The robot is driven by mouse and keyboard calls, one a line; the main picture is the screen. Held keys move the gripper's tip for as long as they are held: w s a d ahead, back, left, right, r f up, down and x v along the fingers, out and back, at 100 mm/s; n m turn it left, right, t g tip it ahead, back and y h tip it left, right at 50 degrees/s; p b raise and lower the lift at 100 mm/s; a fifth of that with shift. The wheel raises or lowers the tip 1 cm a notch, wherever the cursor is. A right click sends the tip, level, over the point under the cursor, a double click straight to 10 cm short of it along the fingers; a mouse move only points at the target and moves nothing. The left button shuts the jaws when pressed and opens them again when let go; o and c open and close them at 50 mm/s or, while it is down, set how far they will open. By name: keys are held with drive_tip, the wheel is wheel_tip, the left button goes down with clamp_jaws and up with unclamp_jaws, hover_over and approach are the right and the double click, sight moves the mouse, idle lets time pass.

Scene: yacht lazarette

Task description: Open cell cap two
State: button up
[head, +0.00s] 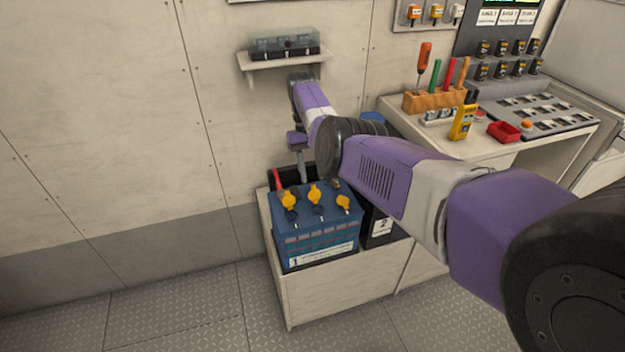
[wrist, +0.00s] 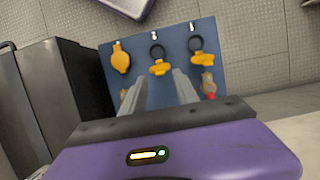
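A blue battery (head: 318,232) labelled 1 has several yellow cell caps on its top. In the head view, three yellow caps show: a left cap (head: 289,199), a middle cap (head: 314,195) and a right cap (head: 343,202). In the wrist view, dark rings show beside the middle cap (wrist: 159,68) and right cap (wrist: 203,58); none shows beside the left cap (wrist: 121,58). Other caps nearer me are partly hidden by the fingers. My gripper (wrist: 160,77) is open and empty, its fingers pointing at the battery top. I cannot read which cap is number two.
A black battery (head: 381,226) labelled 2 stands right of the blue one, in the same pale box (head: 330,290). A small wall shelf (head: 285,61) is above. A workbench (head: 500,148) with tools is to the right. The floor at left is clear.

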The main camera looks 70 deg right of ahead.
drive_tip(key=shift+b+v, duration=0.5)
drive_tip(key=shift+v, duration=2.2)
drive_tip(key=shift+d, duration=0.1)
